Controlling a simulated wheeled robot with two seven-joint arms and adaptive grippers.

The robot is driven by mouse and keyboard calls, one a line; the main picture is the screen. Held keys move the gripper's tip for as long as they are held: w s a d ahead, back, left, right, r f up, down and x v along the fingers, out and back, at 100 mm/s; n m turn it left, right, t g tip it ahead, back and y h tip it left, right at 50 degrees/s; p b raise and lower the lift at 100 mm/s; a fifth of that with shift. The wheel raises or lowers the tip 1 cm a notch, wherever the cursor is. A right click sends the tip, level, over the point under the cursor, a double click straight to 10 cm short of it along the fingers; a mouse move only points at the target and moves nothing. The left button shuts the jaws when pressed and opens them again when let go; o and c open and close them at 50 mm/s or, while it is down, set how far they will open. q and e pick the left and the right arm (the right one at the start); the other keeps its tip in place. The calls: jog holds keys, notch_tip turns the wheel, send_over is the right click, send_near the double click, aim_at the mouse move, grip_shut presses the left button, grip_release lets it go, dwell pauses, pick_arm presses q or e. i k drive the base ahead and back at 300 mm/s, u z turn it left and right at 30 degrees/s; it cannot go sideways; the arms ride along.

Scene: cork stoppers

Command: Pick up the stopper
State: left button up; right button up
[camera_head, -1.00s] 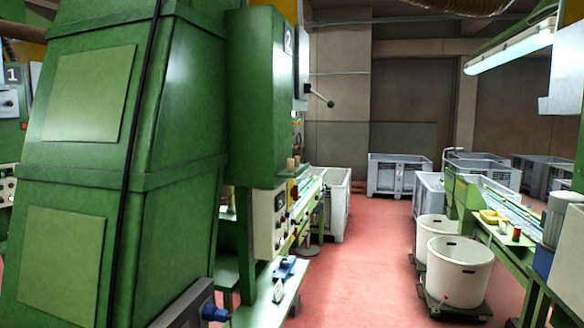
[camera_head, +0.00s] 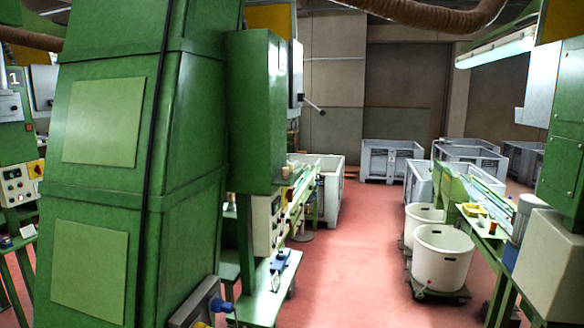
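I cannot clearly make out a stopper. A small reddish-brown upright piece (camera_head: 491,227) stands on the green bench (camera_head: 484,243) at the right; it is too small to tell whether it is a cork stopper. Neither of my grippers is in view.
A tall green machine (camera_head: 110,190) fills the left, with a green cabinet (camera_head: 255,110) beside it. Two white tubs (camera_head: 443,262) (camera_head: 423,216) stand on low dollies at the right. Grey crates (camera_head: 388,160) are at the back. The red floor (camera_head: 345,270) between is clear.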

aim_at(285, 170)
jog(key=z, duration=0.5)
jog(key=k, duration=0.6)
jog(key=z, duration=0.7)
jog(key=i, duration=1.55)
jog(key=u, duration=0.7)
jog(key=i, duration=1.1)
jog(key=u, duration=1)
